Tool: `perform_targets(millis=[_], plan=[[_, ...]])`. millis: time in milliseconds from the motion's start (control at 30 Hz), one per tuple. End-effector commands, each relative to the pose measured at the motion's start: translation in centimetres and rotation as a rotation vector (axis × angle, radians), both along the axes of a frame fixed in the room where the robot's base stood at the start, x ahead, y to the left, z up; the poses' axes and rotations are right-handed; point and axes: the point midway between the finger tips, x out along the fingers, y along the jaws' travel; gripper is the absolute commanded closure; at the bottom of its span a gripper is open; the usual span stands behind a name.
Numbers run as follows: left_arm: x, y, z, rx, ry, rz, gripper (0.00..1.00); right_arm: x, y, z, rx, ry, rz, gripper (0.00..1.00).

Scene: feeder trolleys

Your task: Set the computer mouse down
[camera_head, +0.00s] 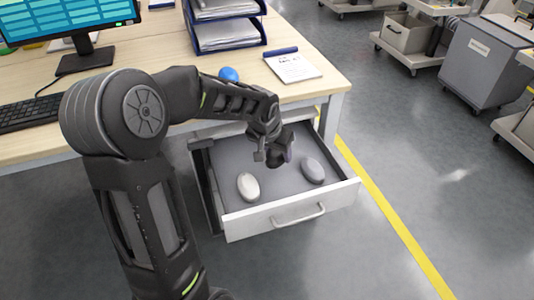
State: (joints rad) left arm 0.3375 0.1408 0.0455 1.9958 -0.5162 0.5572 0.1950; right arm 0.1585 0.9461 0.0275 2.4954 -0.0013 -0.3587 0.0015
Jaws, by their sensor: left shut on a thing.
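My left arm reaches in from the left over the desk edge. My left gripper (277,158) hangs above the open drawer (274,217), near the middle of it. It is shut on a dark thing, taken to be the computer mouse (289,153), of which only a small part shows beside the fingers. A white rounded, mouse-like object (248,186) lies in the drawer at front left. A grey rounded, mouse-like object (313,170) lies in it to the right. The gap between the held thing and the drawer floor is hard to tell. My right gripper is not in view.
The wooden desk (150,45) carries a monitor (70,15), a keyboard (30,113), a blue ball-like object (229,74), a notepad (293,66) and blue paper trays (225,30). Grey trolleys (485,65) stand at the right. The drawer floor is bare between its two objects.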

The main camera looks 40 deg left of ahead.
Motion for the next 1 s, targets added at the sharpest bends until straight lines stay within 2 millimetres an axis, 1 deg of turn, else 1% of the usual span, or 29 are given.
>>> perform_targets(millis=[33, 100, 233, 267, 300, 400, 500, 867, 1000], plan=[[-0.1, 0.0, -1.6, -0.001, 0.004, 0.0, 0.95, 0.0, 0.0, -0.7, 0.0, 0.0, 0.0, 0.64], [-0.1, 0.0, -3.3, -0.001, 0.004, 0.0, 0.95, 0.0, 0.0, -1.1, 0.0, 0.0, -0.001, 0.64], [-0.1, 0.0, -5.9, 0.0, 0.003, -0.001, 0.95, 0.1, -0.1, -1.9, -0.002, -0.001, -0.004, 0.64], [0.5, 0.8, -5.3, 0.001, -0.001, 0.004, 0.95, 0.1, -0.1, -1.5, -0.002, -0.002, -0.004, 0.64], [1.0, 1.5, -5.1, 0.001, -0.002, 0.006, 0.95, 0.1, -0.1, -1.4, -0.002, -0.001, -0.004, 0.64], [1.9, 2.7, -5.2, 0.001, -0.001, 0.004, 0.95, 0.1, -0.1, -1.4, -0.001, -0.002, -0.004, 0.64], [2.4, 3.5, -5.1, 0.0, -0.001, 0.002, 0.95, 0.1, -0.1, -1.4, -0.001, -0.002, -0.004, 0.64], [2.6, 3.8, -5.1, 0.001, -0.001, 0.0, 0.95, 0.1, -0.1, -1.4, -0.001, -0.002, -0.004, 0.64], [3.4, 5.0, -5.2, 0.001, -0.001, 0.004, 0.95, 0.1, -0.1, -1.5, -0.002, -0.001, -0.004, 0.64]])
